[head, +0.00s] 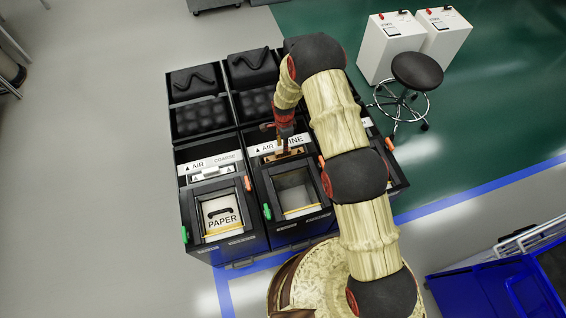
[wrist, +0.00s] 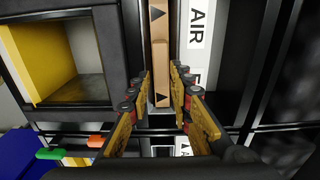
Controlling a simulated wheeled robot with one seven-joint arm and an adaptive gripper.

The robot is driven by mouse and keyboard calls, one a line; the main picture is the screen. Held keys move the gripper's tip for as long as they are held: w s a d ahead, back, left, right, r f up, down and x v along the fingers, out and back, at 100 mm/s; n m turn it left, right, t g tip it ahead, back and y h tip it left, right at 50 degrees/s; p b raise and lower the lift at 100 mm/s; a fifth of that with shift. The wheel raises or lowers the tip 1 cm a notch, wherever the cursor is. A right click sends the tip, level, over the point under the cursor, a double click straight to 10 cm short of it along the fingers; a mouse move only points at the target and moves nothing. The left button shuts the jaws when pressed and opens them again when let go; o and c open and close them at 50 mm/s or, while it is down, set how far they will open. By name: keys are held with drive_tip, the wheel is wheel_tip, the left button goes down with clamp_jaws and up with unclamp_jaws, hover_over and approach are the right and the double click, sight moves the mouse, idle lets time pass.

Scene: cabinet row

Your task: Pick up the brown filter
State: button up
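The brown filter (wrist: 160,55) is a narrow brown strip with black triangles in the wrist view. It sits in the top slot of the cabinet labelled AIR FINE (head: 292,226). In the head view a little of the brown filter (head: 297,151) shows by my gripper (head: 284,153), which points down at it. In the wrist view the fingers of my gripper (wrist: 161,76) are apart, one on each side of the brown strip. I cannot tell whether they touch it. The filter's lower part is hidden in the slot.
Left of it stands the AIR COARSE cabinet (head: 239,246) with a white filter (head: 211,173) in its slot and a PAPER panel (head: 222,218). Another cabinet on the right is partly hidden by my arm. A stool (head: 417,72) and white boxes (head: 393,45) stand farther right.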

wheel_tip(320, 180, down, 6)
drive_tip(key=shift+a+r+b, duration=0.1)
drive_tip(key=shift+a+b, duration=0.05)
drive_tip(key=shift+b, duration=0.75)
drive_tip(key=shift+c, duration=1.2)
clamp_jaws()
